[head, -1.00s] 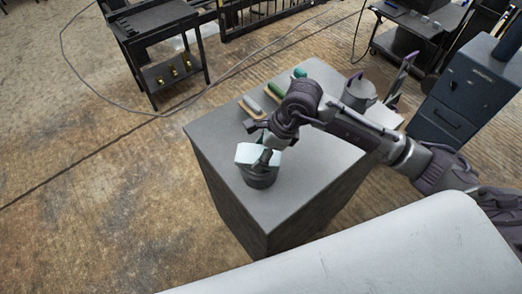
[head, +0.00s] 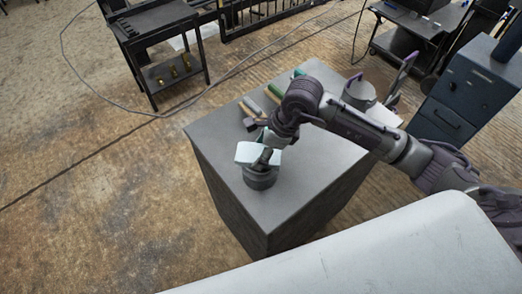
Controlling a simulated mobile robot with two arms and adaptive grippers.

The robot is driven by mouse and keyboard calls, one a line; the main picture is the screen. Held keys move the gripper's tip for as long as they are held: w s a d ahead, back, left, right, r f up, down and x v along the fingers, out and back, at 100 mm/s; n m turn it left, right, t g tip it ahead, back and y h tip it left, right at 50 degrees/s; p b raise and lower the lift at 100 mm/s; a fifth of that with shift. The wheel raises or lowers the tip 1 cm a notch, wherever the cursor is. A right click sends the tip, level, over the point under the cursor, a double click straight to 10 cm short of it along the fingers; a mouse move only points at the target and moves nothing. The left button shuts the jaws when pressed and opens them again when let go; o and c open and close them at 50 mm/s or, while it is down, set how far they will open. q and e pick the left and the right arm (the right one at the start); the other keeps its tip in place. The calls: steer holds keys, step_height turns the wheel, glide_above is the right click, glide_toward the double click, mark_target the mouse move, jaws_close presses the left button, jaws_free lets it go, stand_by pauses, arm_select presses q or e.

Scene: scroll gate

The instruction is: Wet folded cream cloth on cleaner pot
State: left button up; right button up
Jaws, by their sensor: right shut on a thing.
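The folded cloth (head: 246,153) looks pale, almost white, and is held at the top of a dark round pot (head: 261,179). The pot stands near the front left of a grey block-shaped table (head: 309,193). My right gripper (head: 262,158) points down over the pot and is shut on the cloth. The cloth overlaps the pot's rim in this view; whether it touches the pot's contents cannot be told. My left gripper is not in view.
Brushes with green and wooden parts (head: 273,92) lie at the table's back edge, behind my right arm. A grey lidded pot (head: 359,91) stands at the back right. The table's front right is clear. A pale rounded surface fills the lower right.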

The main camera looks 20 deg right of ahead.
steer(key=shift+r+p, duration=1.25)
steer(key=shift+r, duration=1.6)
